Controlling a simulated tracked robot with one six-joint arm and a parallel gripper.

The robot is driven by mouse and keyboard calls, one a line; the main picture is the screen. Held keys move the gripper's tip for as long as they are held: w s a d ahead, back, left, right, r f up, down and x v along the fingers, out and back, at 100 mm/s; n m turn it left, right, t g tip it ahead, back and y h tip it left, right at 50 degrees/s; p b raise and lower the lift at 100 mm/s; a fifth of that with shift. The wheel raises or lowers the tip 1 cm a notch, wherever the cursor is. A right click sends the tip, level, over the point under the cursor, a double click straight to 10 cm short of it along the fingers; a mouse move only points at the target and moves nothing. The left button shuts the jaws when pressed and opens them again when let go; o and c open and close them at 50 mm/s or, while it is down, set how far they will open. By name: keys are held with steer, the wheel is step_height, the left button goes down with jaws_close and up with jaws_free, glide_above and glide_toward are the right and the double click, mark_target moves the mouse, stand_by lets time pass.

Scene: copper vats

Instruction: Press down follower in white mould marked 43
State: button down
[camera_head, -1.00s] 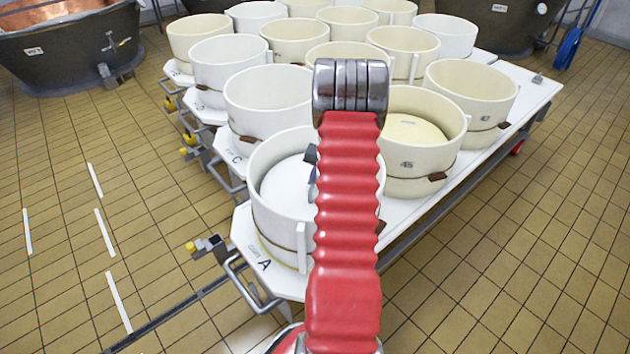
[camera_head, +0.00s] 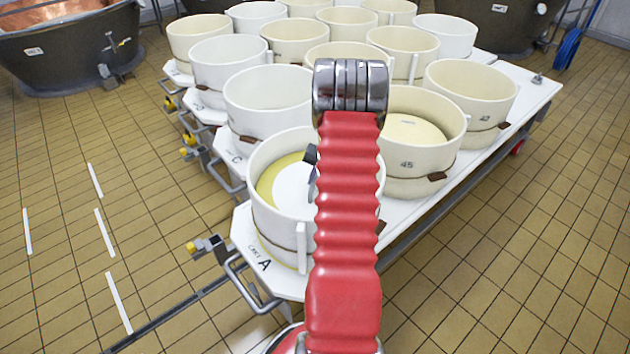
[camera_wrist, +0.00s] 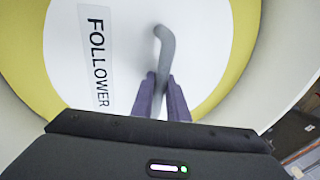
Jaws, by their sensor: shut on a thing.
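The follower is a white disc (camera_wrist: 120,40) with a black-lettered FOLLOWER label and a grey bent handle (camera_wrist: 164,50). My gripper (camera_wrist: 160,90) is shut on this handle in the wrist view. The follower (camera_head: 292,188) also shows inside the nearest white mould (camera_head: 277,225), which stands on the corner of the table marked A. A yellow ring (camera_wrist: 32,60) surrounds the disc inside the mould wall. My red arm covers the right part of this mould and most of the gripper in the head view. No number 43 is readable on it.
A cream mould marked 45 (camera_head: 425,165) stands close by on the right, and another white mould (camera_head: 268,98) behind. Several more moulds fill the white tables. Dark vats (camera_head: 70,50) stand at the back. The tiled floor (camera_head: 70,200) at left is mostly clear.

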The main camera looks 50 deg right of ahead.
steer(key=shift+s+f, duration=0.1)
stand_by(0.4)
steer(key=c, duration=1.6)
jaws_free()
steer(key=shift+c, duration=0.2)
steer(key=shift+r, duration=0.2)
steer(key=v, duration=1.3)
steer(key=shift+r, duration=0.3)
